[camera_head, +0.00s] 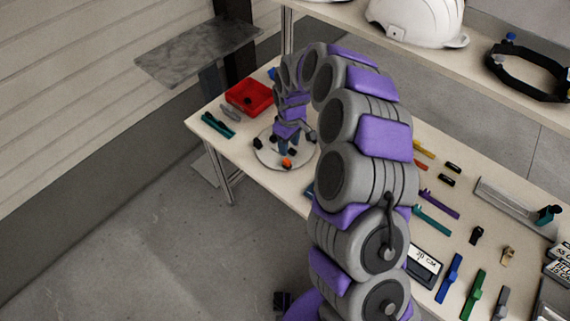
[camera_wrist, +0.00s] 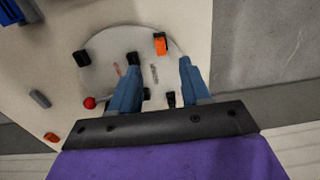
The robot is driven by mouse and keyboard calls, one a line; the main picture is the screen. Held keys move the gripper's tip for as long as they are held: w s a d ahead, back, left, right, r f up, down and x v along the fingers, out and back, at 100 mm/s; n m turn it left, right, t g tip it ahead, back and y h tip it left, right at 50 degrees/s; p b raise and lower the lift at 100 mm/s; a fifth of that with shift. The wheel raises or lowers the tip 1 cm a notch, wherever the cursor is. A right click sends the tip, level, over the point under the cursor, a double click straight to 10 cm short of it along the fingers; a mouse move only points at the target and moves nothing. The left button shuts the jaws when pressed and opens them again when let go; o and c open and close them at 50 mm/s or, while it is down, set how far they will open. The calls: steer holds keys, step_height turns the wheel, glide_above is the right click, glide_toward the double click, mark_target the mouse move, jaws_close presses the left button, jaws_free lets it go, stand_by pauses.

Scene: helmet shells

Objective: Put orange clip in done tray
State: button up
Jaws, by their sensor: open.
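An orange clip (camera_wrist: 160,44) with a dark end lies near the edge of a round white plate (camera_wrist: 105,40). In the head view the orange clip (camera_head: 287,163) is on the near part of the plate (camera_head: 263,160). My gripper (camera_wrist: 160,62) is open and empty, its blue fingers over the plate, with the clip just beyond and between the tips in the picture. In the head view my gripper (camera_head: 289,148) points down above the plate. The height gap is hard to judge. No tray is readably marked done; a red open box (camera_head: 249,96) stands behind the plate.
Black pieces (camera_wrist: 82,57) lie around the plate, some near my fingers. A red ball (camera_wrist: 89,102) shows near its rim. Teal (camera_head: 217,125) and grey pieces lie left of it. Coloured clips (camera_head: 449,278) fill the right table. A shelf with a white helmet (camera_head: 415,20) is above.

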mark_target(286, 160)
steer(key=f, duration=0.1)
steer(key=d+f, duration=0.1)
steer(key=f, duration=0.1)
steer(key=shift+d, duration=0.1)
steer(key=a+f+b, duration=0.1)
steer(key=a+f, duration=0.2)
steer(key=shift+f+b, duration=0.1)
steer(key=shift+b, duration=0.25)
steer(key=shift+d+f+b, duration=0.35)
steer(key=shift+d+f, duration=0.6)
steer(key=shift+f, duration=0.25)
steer(key=shift+d, duration=0.25)
steer(key=shift+a, duration=0.95)
steer(key=c, duration=0.6)
steer(key=shift+d, duration=0.25)
steer(key=shift+c, duration=1.3)
steer(key=shift+d, duration=0.25)
jaws_close()
